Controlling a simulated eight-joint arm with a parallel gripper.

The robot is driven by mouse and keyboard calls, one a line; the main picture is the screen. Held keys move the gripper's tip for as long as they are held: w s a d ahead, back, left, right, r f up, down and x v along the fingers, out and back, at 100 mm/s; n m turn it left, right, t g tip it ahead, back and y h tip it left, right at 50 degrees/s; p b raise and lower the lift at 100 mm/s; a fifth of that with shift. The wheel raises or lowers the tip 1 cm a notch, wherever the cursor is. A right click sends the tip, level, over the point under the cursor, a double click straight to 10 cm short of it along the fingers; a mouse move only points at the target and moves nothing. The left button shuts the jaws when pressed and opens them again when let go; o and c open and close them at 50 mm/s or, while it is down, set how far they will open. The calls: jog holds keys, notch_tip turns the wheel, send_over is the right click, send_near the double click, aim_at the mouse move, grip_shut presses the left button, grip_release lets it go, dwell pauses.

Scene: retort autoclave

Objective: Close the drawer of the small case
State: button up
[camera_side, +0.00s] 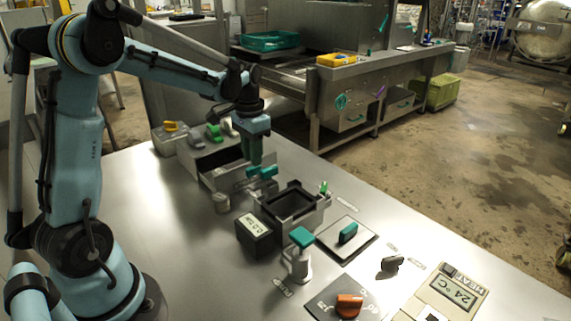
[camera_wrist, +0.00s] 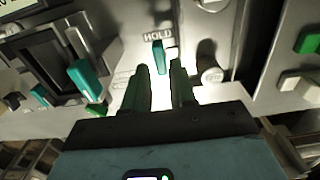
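The small case (camera_side: 212,157) is a grey box at the back of the table in the side view. Its drawer (camera_side: 213,181) is pulled out, with the dark inside showing. A teal handle (camera_side: 263,172) is by the drawer's front end. My gripper (camera_side: 256,160) points down just above this handle; whether they touch is unclear. In the wrist view, the two green fingers of my gripper (camera_wrist: 160,72) stand apart with nothing held. A teal piece (camera_wrist: 158,57) shows in the gap beyond the tips, near a HOLD label. I cannot tell if it is the drawer's handle.
A black-lined open box (camera_side: 290,200) and a dark display box (camera_side: 256,234) stand close on the right. A teal-topped lever (camera_side: 301,238) rises in front.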

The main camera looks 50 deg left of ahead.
jog(key=shift+f, duration=1.45)
grip_shut()
